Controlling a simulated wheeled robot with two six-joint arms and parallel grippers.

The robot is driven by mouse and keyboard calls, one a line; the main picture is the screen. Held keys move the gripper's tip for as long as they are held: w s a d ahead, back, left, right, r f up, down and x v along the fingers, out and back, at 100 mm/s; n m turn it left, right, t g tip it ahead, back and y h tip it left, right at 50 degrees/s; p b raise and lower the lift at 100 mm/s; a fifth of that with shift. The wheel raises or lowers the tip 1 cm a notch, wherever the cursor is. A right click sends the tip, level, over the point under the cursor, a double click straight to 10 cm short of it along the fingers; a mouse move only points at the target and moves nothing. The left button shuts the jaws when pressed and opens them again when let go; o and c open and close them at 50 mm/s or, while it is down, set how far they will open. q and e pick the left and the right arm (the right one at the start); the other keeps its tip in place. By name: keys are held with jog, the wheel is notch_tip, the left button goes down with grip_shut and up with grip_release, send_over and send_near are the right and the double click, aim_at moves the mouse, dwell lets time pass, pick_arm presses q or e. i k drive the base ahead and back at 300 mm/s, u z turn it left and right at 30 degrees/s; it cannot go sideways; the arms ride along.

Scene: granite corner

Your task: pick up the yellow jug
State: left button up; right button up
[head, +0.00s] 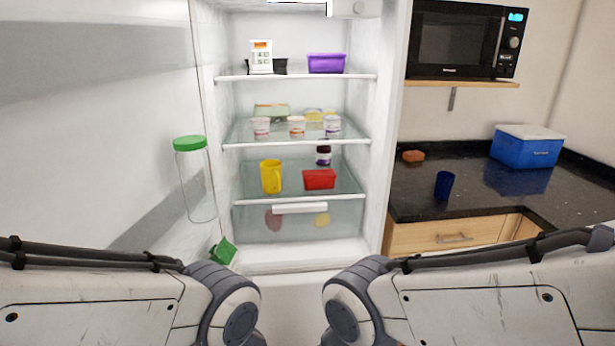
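The yellow jug (268,177) stands upright on the lower glass shelf of the open fridge, left of a red container (319,179). Its handle shows on its right side. My two arms come in from the lower left and lower right corners, well in front of and below the jug. Neither gripper shows in the head view; only arm links and joints are visible. Nothing I can see touches the jug.
A dark jar (323,155) stands behind the red container. Cups (297,126) stand on the shelf above. A green-lidded jar (195,180) is by the door at left. At right, a blue cup (444,185) and blue cooler (527,147) stand on the dark counter (480,205).

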aim_at(271, 169)
jog(key=z, duration=0.35)
jog(key=i, duration=0.45)
jog(key=z, duration=0.65)
jog(key=i, duration=1.3)
jog(key=u, duration=0.65)
